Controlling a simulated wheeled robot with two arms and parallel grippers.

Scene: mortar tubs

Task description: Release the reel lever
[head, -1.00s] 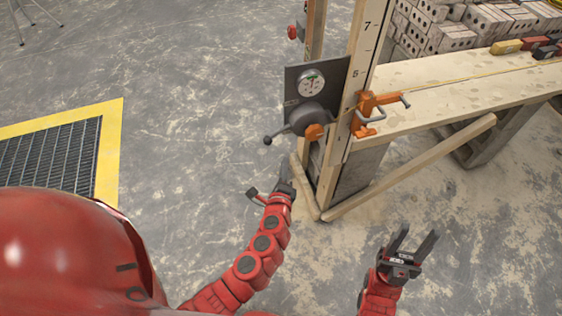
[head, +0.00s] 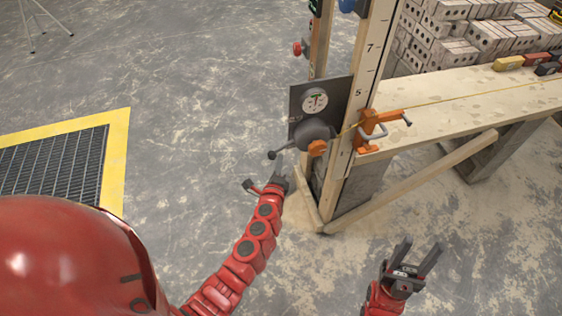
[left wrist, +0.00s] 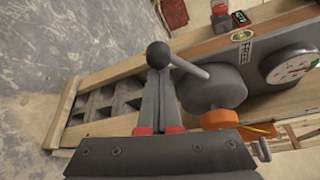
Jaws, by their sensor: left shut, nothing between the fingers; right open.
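The reel is a grey drum (head: 313,132) on a dark plate fixed to the wooden post. Its lever ends in a dark ball knob (head: 271,155), pointing left and slightly down. In the left wrist view the lever rod (left wrist: 189,68) runs from the drum to the knob (left wrist: 158,54). My left gripper (head: 280,176) is shut and empty just below the knob. Its fingertips (left wrist: 159,76) overlap the knob's lower edge in the wrist view; I cannot tell whether they touch. My right gripper (head: 415,258) is open and empty, lower right, away from the reel.
A round dial (head: 314,101) sits above the drum, and a "FREE" label (left wrist: 241,38) shows in the wrist view. An orange clamp (head: 375,128) is right of the post. A diagonal wooden brace (head: 420,178) runs below the plank. Floor at left is open, with a yellow-edged grate (head: 118,150).

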